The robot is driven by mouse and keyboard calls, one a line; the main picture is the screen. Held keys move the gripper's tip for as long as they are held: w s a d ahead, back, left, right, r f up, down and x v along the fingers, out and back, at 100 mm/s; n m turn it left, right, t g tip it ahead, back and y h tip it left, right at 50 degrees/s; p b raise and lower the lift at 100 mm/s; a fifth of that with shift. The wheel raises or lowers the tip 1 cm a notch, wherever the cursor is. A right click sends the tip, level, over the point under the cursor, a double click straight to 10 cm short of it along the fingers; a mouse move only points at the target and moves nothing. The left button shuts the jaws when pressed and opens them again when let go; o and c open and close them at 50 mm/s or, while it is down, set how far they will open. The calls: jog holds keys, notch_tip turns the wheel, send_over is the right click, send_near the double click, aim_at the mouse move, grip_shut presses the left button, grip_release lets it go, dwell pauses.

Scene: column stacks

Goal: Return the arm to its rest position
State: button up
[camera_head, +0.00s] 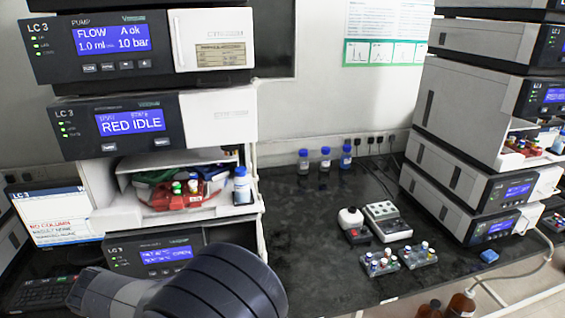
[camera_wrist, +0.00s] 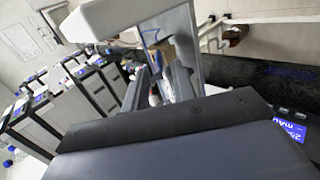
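My arm (camera_head: 205,285) shows at the bottom of the head view, a dark ribbed rounded link joined to a pale one, in front of the lower left instrument stack. The gripper end is not visible in that view. In the wrist view the dark body of my gripper (camera_wrist: 165,125) fills the lower part.
The left LC stack (camera_head: 155,130) has an open bay (camera_head: 180,165) with bottles and a red tray. Vial racks (camera_head: 385,262), a shaker (camera_head: 388,220) and blue-capped bottles (camera_head: 325,158) stand between.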

jog(key=x, duration=0.2)
jog(key=shift+w+d+f, duration=0.1)
jog(key=shift+d, duration=0.2)
jog(key=shift+w+d+r+g+y+b, duration=0.1)
jog(key=shift+d+r+g+y+b, duration=0.15)
jog(key=shift+y, duration=0.5)
jog(key=shift+d+r+g+y+b, duration=0.2)
jog(key=shift+d+y, duration=0.1)
jog(key=shift+y, duration=0.45)
